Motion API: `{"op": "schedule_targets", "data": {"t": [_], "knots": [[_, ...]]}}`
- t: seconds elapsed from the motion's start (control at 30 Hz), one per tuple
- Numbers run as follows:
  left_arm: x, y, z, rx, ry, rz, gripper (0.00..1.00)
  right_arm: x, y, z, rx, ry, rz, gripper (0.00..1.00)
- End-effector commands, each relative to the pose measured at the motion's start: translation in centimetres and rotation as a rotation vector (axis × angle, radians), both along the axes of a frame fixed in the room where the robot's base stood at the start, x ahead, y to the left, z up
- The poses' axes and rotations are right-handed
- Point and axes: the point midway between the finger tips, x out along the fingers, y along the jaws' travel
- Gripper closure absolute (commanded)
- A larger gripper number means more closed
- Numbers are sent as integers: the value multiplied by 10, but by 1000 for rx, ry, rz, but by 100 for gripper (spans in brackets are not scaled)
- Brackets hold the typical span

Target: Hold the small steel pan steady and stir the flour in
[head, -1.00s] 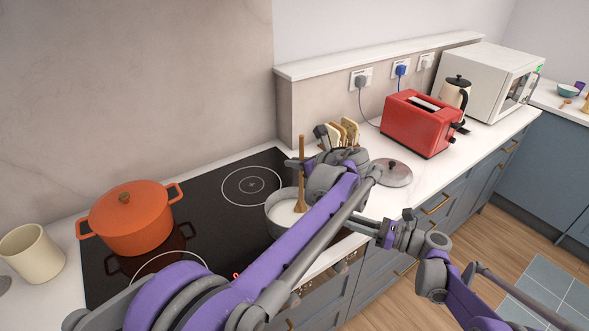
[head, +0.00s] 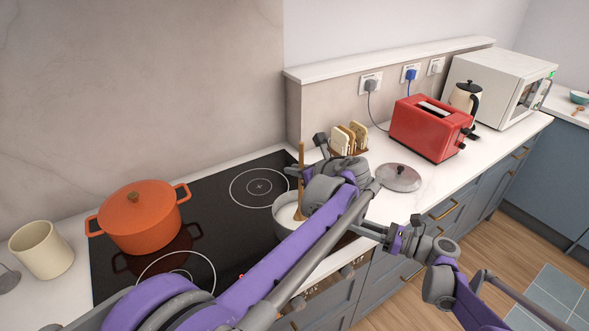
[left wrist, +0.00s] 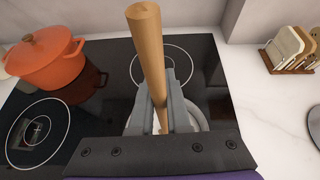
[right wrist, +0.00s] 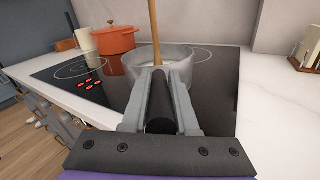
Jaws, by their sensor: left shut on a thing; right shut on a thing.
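The small steel pan (head: 285,222) stands on the front right of the black hob, with white contents inside. It also shows in the right wrist view (right wrist: 178,75). A wooden spoon (head: 301,165) stands upright in the pan. My left gripper (head: 299,174) is shut on the spoon's handle, which also shows in the left wrist view (left wrist: 148,50). My right gripper (right wrist: 158,85) is shut on the pan's dark handle (right wrist: 159,110). In the head view my left arm hides the pan's right side and handle.
An orange lidded pot (head: 140,222) stands on the hob's left side, by a cream crock (head: 42,250). A glass lid (head: 398,178) lies on the worktop right of the hob. Beyond are a toast rack (head: 350,138), red toaster (head: 430,128), kettle (head: 465,98) and microwave (head: 500,85).

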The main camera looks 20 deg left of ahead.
Motion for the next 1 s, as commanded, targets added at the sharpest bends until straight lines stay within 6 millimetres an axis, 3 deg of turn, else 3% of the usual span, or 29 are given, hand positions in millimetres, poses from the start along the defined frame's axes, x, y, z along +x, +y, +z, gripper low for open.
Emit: {"op": "schedule_targets", "data": {"t": [1.0], "knots": [[0,0,75,0,0,0,100,0,0,0,0,0,-1,100]]}}
